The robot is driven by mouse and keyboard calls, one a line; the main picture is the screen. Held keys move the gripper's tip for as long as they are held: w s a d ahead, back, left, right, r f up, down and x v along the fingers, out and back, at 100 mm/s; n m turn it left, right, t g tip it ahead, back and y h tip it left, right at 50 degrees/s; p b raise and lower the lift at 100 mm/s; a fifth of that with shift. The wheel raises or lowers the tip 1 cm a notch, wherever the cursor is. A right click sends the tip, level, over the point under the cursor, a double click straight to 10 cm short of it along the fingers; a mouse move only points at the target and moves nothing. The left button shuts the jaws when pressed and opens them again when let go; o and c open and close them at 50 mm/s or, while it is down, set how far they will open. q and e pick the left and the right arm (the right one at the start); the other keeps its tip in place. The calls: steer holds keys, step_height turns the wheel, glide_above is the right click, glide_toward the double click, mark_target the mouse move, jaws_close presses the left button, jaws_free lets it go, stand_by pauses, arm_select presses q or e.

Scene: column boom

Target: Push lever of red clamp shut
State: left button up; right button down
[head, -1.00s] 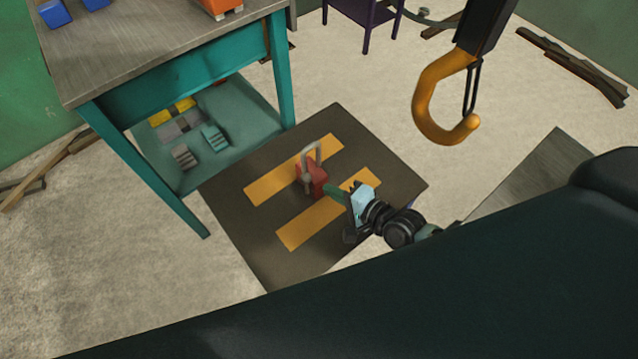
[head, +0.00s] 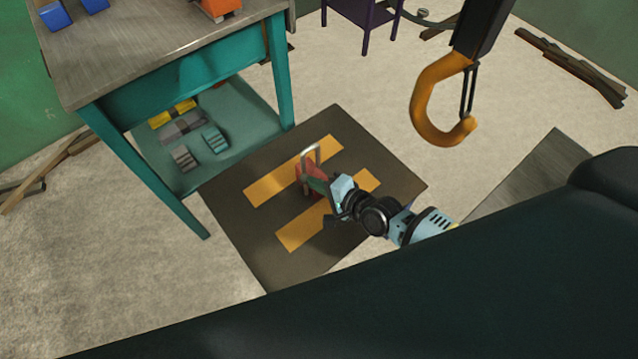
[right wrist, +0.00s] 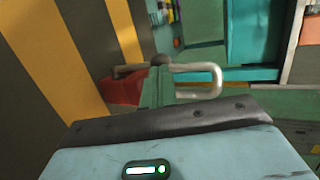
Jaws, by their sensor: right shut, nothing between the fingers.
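The red clamp (head: 303,177) stands on the dark mat with yellow stripes, with its grey looped lever (head: 318,148) standing up from it. In the right wrist view the clamp's red body (right wrist: 122,88) is left of the fingers and the grey lever (right wrist: 211,70) reaches out to the right behind them. My right gripper (head: 318,185) is shut and empty, its green fingers right up at the clamp and partly covering it. The fingers also show in the wrist view (right wrist: 158,82). I cannot tell whether they touch the lever. My left gripper is not in view.
A teal workbench (head: 282,75) with a lower shelf stands left of the mat (head: 275,265). An orange crane hook (head: 425,100) hangs at the upper right. A purple stand (head: 366,25) is at the back. Pale floor lies open around the mat.

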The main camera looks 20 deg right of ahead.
steer(key=shift+w+a+r+g+p, duration=0.25)
steer(key=shift+w+r+g+p, duration=0.05)
steer(key=shift+w+r+p, duration=0.3)
steer(key=shift+w+a+f, duration=0.15)
steer(key=shift+w+f, duration=0.15)
steer(key=shift+w, duration=0.1)
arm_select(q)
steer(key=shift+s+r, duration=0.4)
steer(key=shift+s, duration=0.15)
arm_select(e)
steer(key=shift+r, duration=0.1)
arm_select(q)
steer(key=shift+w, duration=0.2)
arm_select(e)
steer(key=shift+s, duration=0.15)
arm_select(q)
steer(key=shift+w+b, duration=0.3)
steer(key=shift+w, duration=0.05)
arm_select(e)
steer(key=shift+s+d+f, duration=0.25)
steer(key=shift+s+f, duration=0.1)
steer(key=shift+s, duration=0.2)
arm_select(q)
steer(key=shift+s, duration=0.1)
